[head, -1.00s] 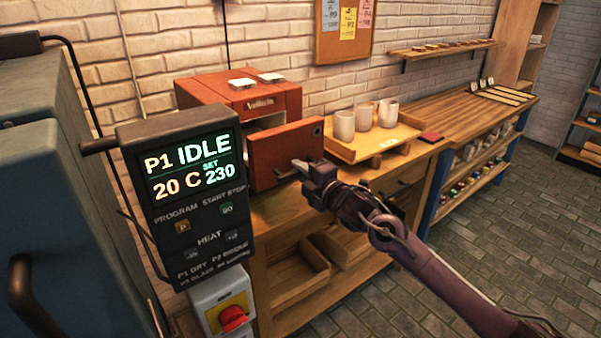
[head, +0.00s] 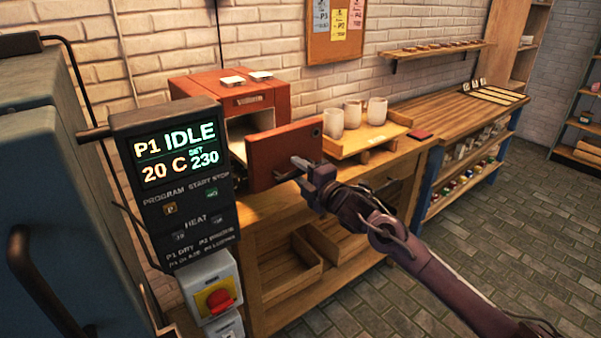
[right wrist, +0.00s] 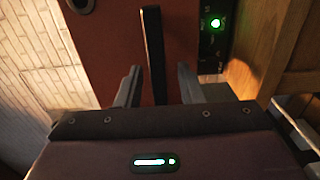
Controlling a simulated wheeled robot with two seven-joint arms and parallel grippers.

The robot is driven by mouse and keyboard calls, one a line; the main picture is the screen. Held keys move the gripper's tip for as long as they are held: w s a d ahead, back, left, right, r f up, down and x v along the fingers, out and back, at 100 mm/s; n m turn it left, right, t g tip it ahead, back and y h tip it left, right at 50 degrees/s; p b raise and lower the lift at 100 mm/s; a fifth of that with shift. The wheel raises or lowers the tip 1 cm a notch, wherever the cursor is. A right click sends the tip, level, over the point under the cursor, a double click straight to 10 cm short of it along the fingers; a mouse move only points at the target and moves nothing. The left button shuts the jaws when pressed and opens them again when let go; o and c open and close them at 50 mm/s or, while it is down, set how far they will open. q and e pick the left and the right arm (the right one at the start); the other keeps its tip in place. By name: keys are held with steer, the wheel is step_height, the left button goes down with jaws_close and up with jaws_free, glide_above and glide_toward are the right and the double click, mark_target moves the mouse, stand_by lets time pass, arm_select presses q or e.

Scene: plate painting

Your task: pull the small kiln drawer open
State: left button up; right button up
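The small kiln (head: 207,92) is a red-orange box on the wooden bench. Its drawer front (head: 270,152) stands well out from the body, and the pale interior (head: 245,125) shows behind it. My right gripper (head: 302,172) is at the drawer's handle (head: 287,175). In the right wrist view the dark upright handle bar (right wrist: 153,50) lies between the two fingers (right wrist: 158,90). A gap shows on each side of the bar, so the gripper is open around it. My left gripper is not in view.
A control panel (head: 170,215) reading "P1 IDLE" stands close at the left, above a red knob switch (head: 217,298). A wooden tray (head: 385,138) with three pale cups is right of the drawer. Open shelving lies below the bench.

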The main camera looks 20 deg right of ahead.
steer(key=shift+s+d, duration=0.1)
steer(key=shift+s, duration=0.2)
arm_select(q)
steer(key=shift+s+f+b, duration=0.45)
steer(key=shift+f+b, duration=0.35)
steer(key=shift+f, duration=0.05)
arm_select(e)
steer(key=v, duration=0.7)
steer(key=shift+s, duration=0.1)
